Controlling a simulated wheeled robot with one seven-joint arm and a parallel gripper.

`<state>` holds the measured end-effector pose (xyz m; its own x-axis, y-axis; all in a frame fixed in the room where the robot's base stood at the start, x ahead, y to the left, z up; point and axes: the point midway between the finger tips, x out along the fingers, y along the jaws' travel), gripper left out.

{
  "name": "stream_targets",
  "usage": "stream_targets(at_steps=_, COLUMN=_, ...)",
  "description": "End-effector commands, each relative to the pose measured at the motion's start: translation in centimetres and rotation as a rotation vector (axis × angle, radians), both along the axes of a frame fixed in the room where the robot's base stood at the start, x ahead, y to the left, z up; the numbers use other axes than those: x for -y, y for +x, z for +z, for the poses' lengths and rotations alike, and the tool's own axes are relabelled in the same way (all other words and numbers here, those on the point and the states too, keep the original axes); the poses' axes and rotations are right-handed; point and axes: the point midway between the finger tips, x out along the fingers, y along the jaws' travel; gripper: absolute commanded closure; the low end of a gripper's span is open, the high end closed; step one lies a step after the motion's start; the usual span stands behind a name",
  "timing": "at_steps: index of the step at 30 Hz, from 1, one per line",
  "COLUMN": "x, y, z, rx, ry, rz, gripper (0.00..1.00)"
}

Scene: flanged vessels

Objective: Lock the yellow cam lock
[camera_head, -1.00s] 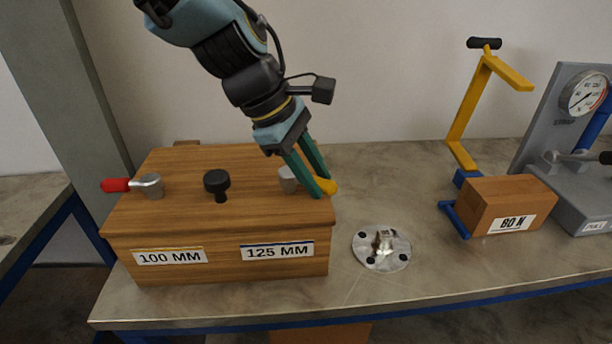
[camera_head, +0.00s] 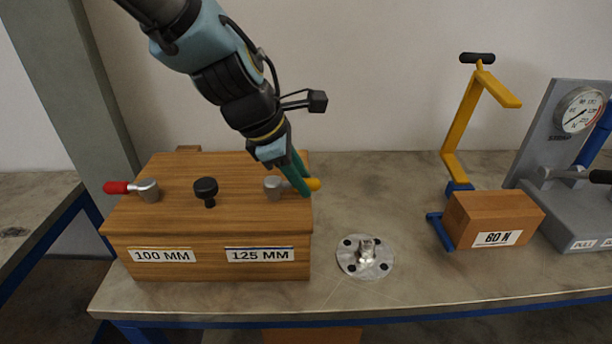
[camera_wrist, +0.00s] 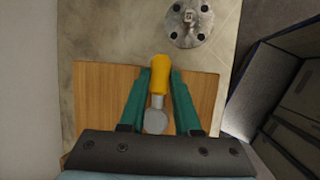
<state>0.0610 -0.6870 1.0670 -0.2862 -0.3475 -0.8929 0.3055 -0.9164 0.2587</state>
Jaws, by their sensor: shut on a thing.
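The yellow cam lock has a yellow handle (camera_head: 314,184) and a grey hub (camera_head: 273,189) on the right end of the wooden box top (camera_head: 235,170). Its handle points right, toward the box's right edge. My gripper (camera_head: 303,191) reaches down from above with green fingers and is shut on the yellow handle. In the wrist view, the yellow handle (camera_wrist: 160,75) lies between the two fingers, with the round grey hub (camera_wrist: 156,121) nearer the palm. The fingers hide part of the lever in the head view.
A red-handled cam lock (camera_head: 118,188) and a black knob (camera_head: 206,188) sit on the box top. A round metal flange (camera_head: 348,268) lies right of the box. Farther right are a yellow stand (camera_head: 462,115), a 60 N block (camera_head: 510,213) and a gauge (camera_head: 578,110).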

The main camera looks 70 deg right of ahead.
Motion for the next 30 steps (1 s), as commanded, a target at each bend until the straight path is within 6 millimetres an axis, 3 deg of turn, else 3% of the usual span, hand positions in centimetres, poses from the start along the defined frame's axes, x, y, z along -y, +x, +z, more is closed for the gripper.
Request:
stream_targets(at_steps=10, x=0.19, y=0.23, z=0.08, rx=-0.001, ry=-0.003, rz=0.011, gripper=1.00)
stream_targets(at_steps=11, x=0.19, y=0.23, z=0.08, rx=-0.001, ry=-0.003, rz=0.011, gripper=0.67)
stream_targets(at_steps=18, x=0.11, y=0.14, z=0.04, rx=-0.002, ry=-0.002, rz=0.008, gripper=0.40)
stream_targets(at_steps=30, x=-0.19, y=0.36, z=0.81, rx=0.000, ry=-0.003, rz=0.005, gripper=0.39)
